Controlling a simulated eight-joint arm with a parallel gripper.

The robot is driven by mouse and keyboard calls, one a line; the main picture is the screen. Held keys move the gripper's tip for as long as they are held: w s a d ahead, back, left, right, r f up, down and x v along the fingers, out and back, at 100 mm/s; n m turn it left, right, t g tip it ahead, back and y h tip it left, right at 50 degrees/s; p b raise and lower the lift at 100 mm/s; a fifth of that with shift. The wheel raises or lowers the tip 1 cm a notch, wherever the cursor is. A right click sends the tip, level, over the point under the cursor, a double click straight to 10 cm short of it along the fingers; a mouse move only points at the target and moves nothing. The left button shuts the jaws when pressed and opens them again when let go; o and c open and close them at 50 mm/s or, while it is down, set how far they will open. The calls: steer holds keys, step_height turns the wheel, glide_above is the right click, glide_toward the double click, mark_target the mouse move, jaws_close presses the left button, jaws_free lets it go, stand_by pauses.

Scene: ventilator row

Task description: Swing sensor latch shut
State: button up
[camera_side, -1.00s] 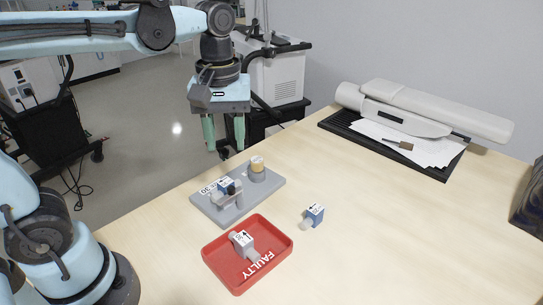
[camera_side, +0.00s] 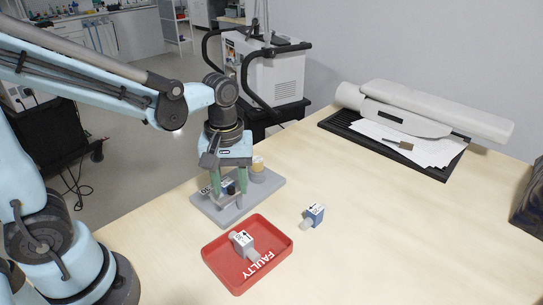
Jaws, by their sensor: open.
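A grey base plate (camera_side: 268,190) lies on the table and carries a small blue-and-white sensor block (camera_side: 228,186) in a grey holder with a latch part (camera_side: 222,200). A tan-topped round cylinder (camera_side: 257,165) stands at the plate's far right end. My gripper (camera_side: 229,199) is open, pointing down, with its two green fingers on either side of the sensor holder. The fingers hide much of the holder, so I cannot tell the latch's exact angle or whether a finger touches it.
A red tray (camera_side: 213,258) marked FAULTY holds a white-and-grey sensor (camera_side: 243,244). Another blue-and-white sensor (camera_side: 314,214) lies on the table right of the tray. A white padded device with papers (camera_side: 420,148) is at the back.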

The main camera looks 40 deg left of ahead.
steer(key=shift+c, duration=0.2)
jaws_close()
stand_by(0.3)
steer(key=m, duration=0.4)
steer(key=shift+w+a+m, duration=0.1)
steer(key=shift+a+m, duration=0.3)
steer(key=m, duration=0.4)
steer(key=shift+w+a+m, duration=0.2)
steer(key=shift+a+m, duration=0.1)
steer(key=shift+a, duration=0.05)
steer(key=m, duration=0.4)
steer(key=shift+w+a, duration=0.2)
steer(key=shift+w, duration=0.15)
steer(key=shift+w+a+m, duration=0.1)
steer(key=shift+w+m, duration=0.1)
steer(key=shift+m, duration=0.95)
steer(key=shift+w+m, duration=0.15)
steer(key=shift+m, duration=1)
